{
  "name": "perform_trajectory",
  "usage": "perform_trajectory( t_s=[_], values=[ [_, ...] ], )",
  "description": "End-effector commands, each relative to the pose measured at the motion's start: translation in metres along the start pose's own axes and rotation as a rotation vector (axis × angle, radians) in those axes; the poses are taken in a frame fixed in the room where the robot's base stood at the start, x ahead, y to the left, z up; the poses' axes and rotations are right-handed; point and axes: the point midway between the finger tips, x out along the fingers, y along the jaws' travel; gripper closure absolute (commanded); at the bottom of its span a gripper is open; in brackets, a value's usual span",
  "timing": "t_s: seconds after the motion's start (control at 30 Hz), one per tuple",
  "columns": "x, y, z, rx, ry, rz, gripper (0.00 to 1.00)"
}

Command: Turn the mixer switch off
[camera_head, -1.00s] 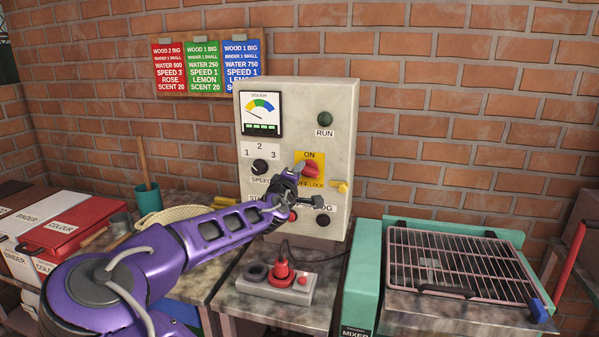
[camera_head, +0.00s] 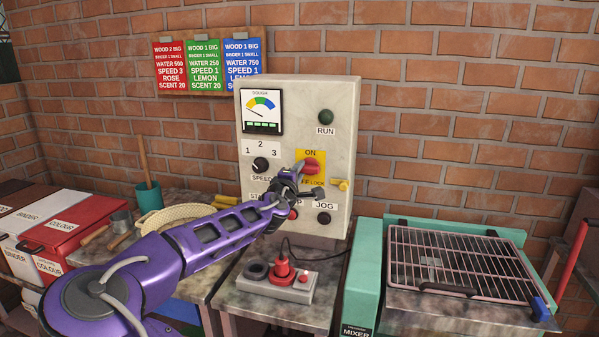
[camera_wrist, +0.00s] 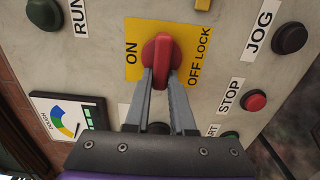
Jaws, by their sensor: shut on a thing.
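The mixer switch is a red rotary handle (camera_head: 313,165) on a yellow plate marked ON and OFF LOCK, on the grey control panel (camera_head: 343,120). In the wrist view the red handle (camera_wrist: 163,50) stands between the ON and OFF LOCK labels, lying crosswise to the line joining them. My gripper (camera_wrist: 163,75) is shut on the handle, one finger on each side of its near end. In the head view my gripper (camera_head: 299,174) reaches the switch from the lower left and hides part of the plate.
A speed knob (camera_head: 260,164), a green RUN button (camera_head: 325,117), a red STOP button (camera_wrist: 255,101) and a dark JOG button (camera_head: 324,218) surround the switch. A yellow tab (camera_head: 341,185) sticks out at its right. A red plug (camera_head: 283,270) stands on the socket block below.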

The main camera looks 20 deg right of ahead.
Motion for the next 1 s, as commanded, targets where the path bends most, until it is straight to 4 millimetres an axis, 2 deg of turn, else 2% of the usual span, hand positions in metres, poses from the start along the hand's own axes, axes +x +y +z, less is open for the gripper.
perform_trajectory(
  t_s=[0.03,0.17,0.2,0.57,0.77,1.0],
  values=[
    [0.000,0.000,0.000,-0.003,0.000,0.000,0.74],
    [0.000,0.000,0.000,-0.002,0.000,0.000,0.51],
    [0.000,0.000,0.000,-0.002,0.000,0.000,0.47],
    [-0.005,0.000,-0.001,0.000,0.001,0.000,0.47],
    [-0.035,-0.001,-0.001,0.000,0.002,-0.001,0.47],
    [-0.086,0.000,-0.002,-0.001,0.003,0.000,0.47]
  ],
)
